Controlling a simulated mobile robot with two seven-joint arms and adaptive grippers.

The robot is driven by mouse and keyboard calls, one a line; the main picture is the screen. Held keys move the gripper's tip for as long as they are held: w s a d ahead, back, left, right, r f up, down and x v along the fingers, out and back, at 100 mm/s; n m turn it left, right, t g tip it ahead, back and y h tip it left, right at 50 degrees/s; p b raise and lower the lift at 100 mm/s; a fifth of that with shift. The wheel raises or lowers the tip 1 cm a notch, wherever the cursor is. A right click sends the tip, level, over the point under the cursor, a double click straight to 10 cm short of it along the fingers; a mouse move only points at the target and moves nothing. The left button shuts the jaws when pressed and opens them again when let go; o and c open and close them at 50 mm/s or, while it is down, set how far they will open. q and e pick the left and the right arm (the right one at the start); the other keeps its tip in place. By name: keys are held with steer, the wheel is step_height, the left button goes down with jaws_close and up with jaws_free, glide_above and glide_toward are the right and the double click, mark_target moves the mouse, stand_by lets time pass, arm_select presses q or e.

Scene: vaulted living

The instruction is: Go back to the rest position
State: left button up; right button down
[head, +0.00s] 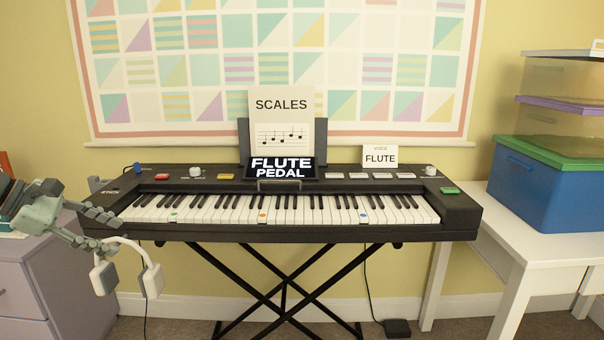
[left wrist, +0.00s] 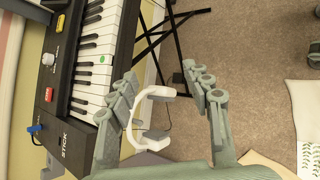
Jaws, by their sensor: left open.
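My left gripper (head: 107,232) is open at the left end of the keyboard, with its fingers pointing toward the right. White headphones (head: 128,242) with pale ear pads hang just below the keyboard's left end, close to the fingertips. In the left wrist view my left gripper (left wrist: 162,80) shows two spread grey-green fingers. The headphones (left wrist: 146,97) appear between them there, with a gap at the right finger; I cannot tell whether the left finger touches the band. What the headphones hang from is hidden. My right gripper is not in view.
The black keyboard (head: 458,207) stands on a crossed stand (head: 282,290). A "FLUTE PEDAL" sign (head: 282,168) and "SCALES" sheet stand on it. A grey-lilac drawer cabinet (head: 30,290) is at left. A white table (head: 545,245) at right bears a blue box (head: 545,195). A pedal (head: 397,328) lies on the floor.

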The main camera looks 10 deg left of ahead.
arm_select(q)
steer(key=s+a+f+n+t+y, duration=0.1)
steer(key=s+f+n+t+y, duration=0.15)
steer(key=f+n, duration=0.7)
steer(key=s+a+f+n+t+y+p, duration=0.1)
steer(key=s+a+f+n+y, duration=0.2)
steer(key=f+n, duration=0.65)
steer(key=s+f+n+t+y, duration=0.25)
steer(key=f+n+y, duration=0.2)
steer(key=n, duration=0.95)
steer(key=s+d+f+n+g+h, duration=0.1)
steer(key=s+d+f+n+g, duration=0.4)
steer(key=s+d+f+n, duration=0.3)
steer(key=s+d+f+n+g+h, duration=0.1)
steer(key=s+d+f+n+g, duration=0.3)
steer(key=s+d+f+n, duration=0.3)
steer(key=s+d+n, duration=0.1)
steer(key=s+d, duration=0.2)
steer(key=d, duration=0.4)
steer(key=shift+d+f+g+p, duration=0.2)
steer(key=shift+f+g+p, duration=0.15)
steer(key=shift+f+g, duration=0.05)
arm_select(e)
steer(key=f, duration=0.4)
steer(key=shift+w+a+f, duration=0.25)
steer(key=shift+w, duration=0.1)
arm_select(q)
steer(key=shift+s, duration=0.1)
